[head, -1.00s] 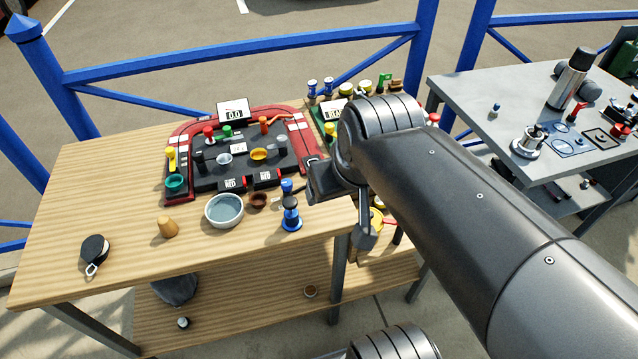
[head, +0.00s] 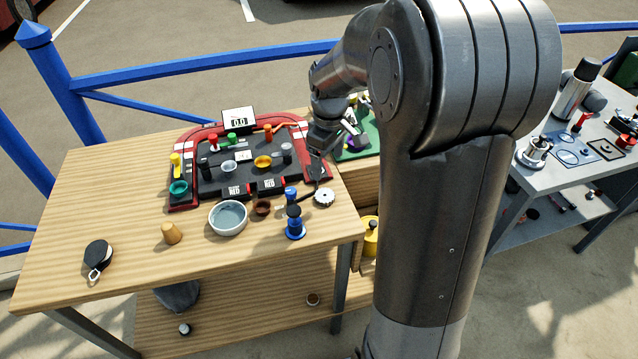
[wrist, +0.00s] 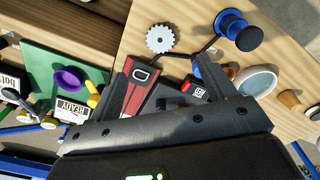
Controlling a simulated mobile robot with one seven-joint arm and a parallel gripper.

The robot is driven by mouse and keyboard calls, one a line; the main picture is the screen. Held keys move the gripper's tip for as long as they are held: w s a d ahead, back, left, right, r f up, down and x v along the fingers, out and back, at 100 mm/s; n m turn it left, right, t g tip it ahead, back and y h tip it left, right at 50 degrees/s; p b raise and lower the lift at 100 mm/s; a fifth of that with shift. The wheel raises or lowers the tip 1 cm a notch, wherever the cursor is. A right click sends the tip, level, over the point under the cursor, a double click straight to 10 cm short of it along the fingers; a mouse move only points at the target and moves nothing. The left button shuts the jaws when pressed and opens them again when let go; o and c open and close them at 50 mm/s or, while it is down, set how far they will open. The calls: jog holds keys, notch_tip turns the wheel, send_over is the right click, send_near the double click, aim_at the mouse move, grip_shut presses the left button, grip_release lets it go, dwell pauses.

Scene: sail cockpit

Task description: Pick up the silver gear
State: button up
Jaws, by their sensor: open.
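The silver gear (head: 324,197) is a small toothed disc lying flat on the wooden table near its right edge. In the wrist view the gear (wrist: 161,39) shows whole, beyond the fingertips and between their lines. My gripper (head: 319,172) points down above the table, just behind the gear, partly hidden by my own arm. In the wrist view my gripper (wrist: 166,66) has its two dark fingers spread apart with nothing held between them.
A blue plunger-like piece (head: 294,222) stands close left of the gear, with a dark rod between them. A red-edged black tray (head: 207,186) with small parts lies behind. A white bowl (head: 228,218) and brown cup (head: 262,208) stand left. A green mat (wrist: 58,62) adjoins.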

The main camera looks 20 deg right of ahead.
jog(key=w+f, duration=0.1)
jog(key=f, duration=0.1)
send_over(325, 195)
jog(key=shift+n, duration=0.3)
jog(key=f, duration=0.5)
jog(key=shift+w+d, duration=0.1)
jog(key=shift+d, duration=0.25)
jog(key=shift+a+f, duration=0.2)
jog(key=shift+f, duration=1.2)
jog(key=shift+a+f, duration=0.15)
jog(key=shift+f, duration=1.25)
jog(key=c, duration=1.2)
jog(key=shift+r, duration=0.1)
